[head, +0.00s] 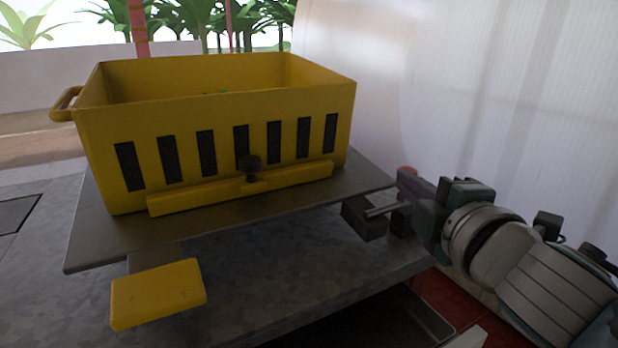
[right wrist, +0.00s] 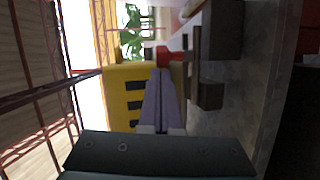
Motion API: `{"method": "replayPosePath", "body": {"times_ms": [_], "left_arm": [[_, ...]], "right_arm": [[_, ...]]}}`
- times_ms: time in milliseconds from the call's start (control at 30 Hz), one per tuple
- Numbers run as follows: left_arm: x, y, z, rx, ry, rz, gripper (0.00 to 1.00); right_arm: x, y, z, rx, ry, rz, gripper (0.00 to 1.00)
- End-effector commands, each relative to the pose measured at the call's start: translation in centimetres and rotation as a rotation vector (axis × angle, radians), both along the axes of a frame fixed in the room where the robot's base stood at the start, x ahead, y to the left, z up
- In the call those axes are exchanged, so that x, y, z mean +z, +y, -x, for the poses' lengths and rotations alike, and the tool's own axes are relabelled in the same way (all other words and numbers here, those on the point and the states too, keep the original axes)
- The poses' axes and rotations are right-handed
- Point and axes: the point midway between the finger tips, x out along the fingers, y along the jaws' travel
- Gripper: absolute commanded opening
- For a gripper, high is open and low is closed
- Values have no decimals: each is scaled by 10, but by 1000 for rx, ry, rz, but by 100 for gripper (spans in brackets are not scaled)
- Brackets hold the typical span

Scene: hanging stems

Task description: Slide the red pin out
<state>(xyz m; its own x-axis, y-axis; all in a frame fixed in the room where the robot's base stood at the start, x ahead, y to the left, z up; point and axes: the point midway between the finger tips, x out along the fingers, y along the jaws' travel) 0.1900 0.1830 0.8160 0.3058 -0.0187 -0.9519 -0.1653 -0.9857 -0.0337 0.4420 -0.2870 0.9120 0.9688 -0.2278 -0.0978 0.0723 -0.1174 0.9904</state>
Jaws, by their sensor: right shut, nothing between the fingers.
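The red pin's round head (head: 407,171) shows just behind my right gripper's fingertips in the head view; its shaft is hidden. In the right wrist view a red piece (right wrist: 163,55) sits just beyond the fingertips. My right gripper (head: 408,183) is at the right edge of the grey plate, beside a dark block with a metal rod. In the right wrist view its two pale fingers (right wrist: 168,75) are together, with nothing seen between them. Whether they touch the red head I cannot tell. My left gripper is in neither view.
A yellow slotted crate (head: 215,95) stands on the grey plate (head: 110,238), behind a yellow bar (head: 225,193) with a black knob. A yellow pad (head: 158,293) juts out in front. The dark block (head: 363,218) is close to my right gripper.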

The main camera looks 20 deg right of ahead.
Motion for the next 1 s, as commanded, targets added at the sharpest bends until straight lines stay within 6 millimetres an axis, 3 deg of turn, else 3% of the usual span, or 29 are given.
{"method": "replayPosePath", "body": {"times_ms": [167,467,1000], "left_arm": [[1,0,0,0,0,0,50],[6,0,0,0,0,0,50],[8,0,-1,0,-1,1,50]], "right_arm": [[0,-3,0,0,1,2,0],[0,-45,-3,-1,1,2,0],[3,-47,-5,0,-1,0,0]]}}
